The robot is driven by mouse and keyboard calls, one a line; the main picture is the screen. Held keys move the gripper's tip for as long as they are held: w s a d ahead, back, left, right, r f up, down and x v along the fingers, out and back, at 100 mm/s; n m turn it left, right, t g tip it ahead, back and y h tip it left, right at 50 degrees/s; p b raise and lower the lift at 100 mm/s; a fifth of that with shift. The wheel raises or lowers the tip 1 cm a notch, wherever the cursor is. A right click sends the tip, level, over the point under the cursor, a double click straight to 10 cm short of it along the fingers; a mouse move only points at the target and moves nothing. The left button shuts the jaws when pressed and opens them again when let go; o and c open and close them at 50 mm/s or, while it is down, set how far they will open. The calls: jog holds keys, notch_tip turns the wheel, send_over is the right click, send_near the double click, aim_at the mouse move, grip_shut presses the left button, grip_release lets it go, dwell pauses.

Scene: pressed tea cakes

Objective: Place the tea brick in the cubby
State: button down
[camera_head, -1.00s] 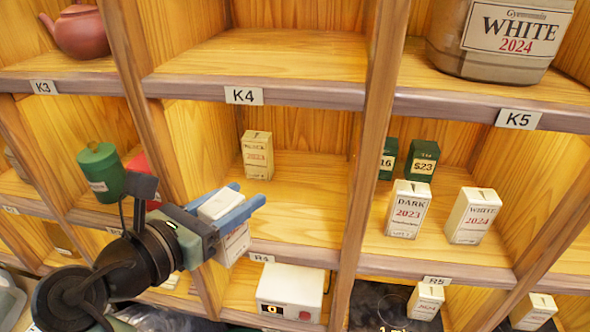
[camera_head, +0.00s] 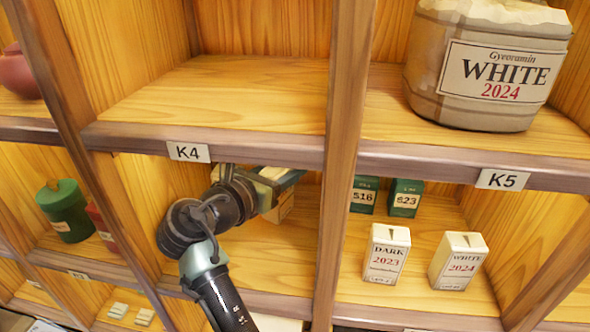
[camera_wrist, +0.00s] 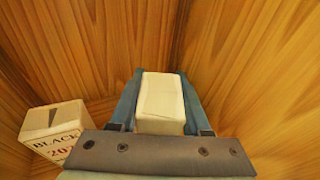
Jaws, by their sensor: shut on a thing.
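My gripper (camera_head: 284,186) is inside the cubby (camera_head: 285,250) below the K4 label in the head view. It is shut on a cream tea brick (camera_head: 279,208), whose lower part shows under the fingers. In the wrist view the tea brick (camera_wrist: 160,98) is upright between the two blue fingers (camera_wrist: 160,100), near the cubby's back corner. Its front label is hidden. A white BLACK box (camera_wrist: 55,132) stands to its left, apart from it; in the head view my arm hides that box. Whether the brick's base touches the shelf cannot be told.
A wooden divider (camera_head: 340,170) bounds the cubby on the right. The shelf edge with the K4 label (camera_head: 188,152) runs just above my arm. The neighbouring cubby holds a DARK box (camera_head: 387,255), a WHITE box (camera_head: 458,262) and two green boxes (camera_head: 405,198).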

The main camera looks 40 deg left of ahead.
jog(key=shift+w+a+f, duration=0.15)
jog(key=shift+w+f, duration=0.75)
jog(key=shift+w+a+f, duration=0.15)
jog(key=shift+w+f, duration=0.7)
jog(key=shift+f, duration=0.1)
jog(key=shift+c, duration=1.8)
grip_release()
jog(key=shift+s, duration=0.15)
jog(key=v, duration=1.1)
jog(key=shift+s+b, duration=0.3)
jog(key=shift+s, duration=0.1)
jog(key=shift+d, duration=0.1)
